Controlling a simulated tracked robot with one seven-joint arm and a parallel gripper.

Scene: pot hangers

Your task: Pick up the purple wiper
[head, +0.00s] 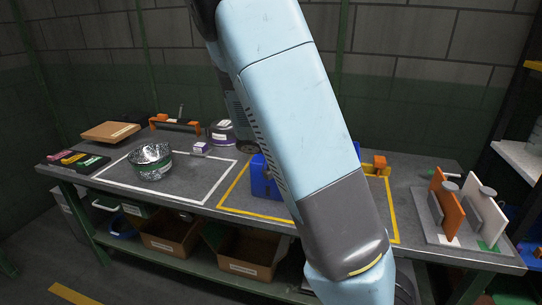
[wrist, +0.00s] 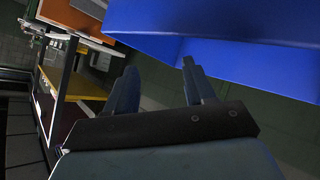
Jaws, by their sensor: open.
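A small purple box with a white label (head: 200,148) stands on the grey workbench, inside the white-outlined area near its back right corner. Beside and behind it is a rounder purple item with a pale label (head: 222,132). I cannot tell for sure which of these is the purple wiper. My gripper (wrist: 158,68) is open in the wrist view, with nothing visible between its fingers. A blue bin (wrist: 235,25) looms close beyond the fingertips there. In the head view my arm hides the gripper's fingers. Neither purple item can be made out in the wrist view.
The blue bin (head: 262,178) stands in the yellow outline, partly behind my arm. A tan board (head: 110,131) and an orange-handled tool (head: 175,123) lie at the back left. Upright panels (head: 447,204) stand at right.

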